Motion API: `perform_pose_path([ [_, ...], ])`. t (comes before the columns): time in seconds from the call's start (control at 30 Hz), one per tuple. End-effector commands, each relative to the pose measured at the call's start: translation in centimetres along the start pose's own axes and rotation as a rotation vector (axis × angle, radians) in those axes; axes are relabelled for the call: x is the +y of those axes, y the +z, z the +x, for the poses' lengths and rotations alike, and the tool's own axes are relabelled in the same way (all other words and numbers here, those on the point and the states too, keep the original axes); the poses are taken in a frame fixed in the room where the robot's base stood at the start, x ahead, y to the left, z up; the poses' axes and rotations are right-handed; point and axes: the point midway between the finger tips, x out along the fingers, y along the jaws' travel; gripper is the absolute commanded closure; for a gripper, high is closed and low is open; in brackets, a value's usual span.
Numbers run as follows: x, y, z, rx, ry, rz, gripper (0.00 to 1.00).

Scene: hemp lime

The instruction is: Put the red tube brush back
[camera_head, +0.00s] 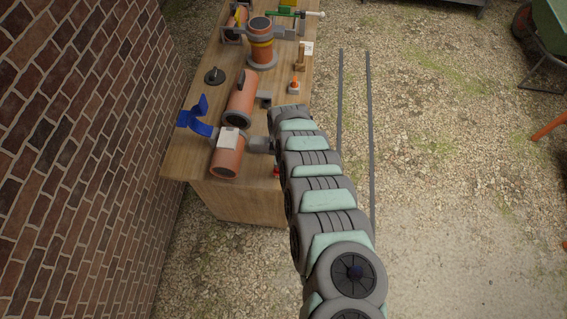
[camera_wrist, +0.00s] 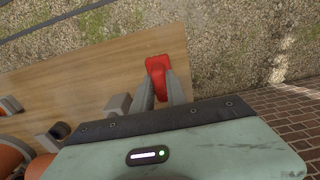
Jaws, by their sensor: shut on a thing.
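The red tube brush (camera_wrist: 158,66) shows as a red piece between the fingers of my gripper (camera_wrist: 161,85) in the wrist view. The fingers are closed on it, near the edge of the wooden table (camera_wrist: 90,80). In the head view only a small red bit (camera_head: 277,171) shows beside my arm, at the table's near right side. My arm hides the gripper and most of the brush there. I cannot tell whether the brush touches the table top.
Orange pipes (camera_head: 240,98) in grey holders, a blue winged piece (camera_head: 195,117) and a dark disc (camera_head: 214,76) stand on the table. A small orange-and-white item (camera_head: 294,84) stands near its right edge. A brick wall (camera_head: 80,130) is at left; gravel lies right.

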Motion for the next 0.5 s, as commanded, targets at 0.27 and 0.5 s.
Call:
perform_pose_path([
  [0.27,0.00,0.00,0.32,0.000,0.000,0.000,1.00],
  [0.5,0.01,0.00,0.49,0.000,0.000,0.000,0.79],
])
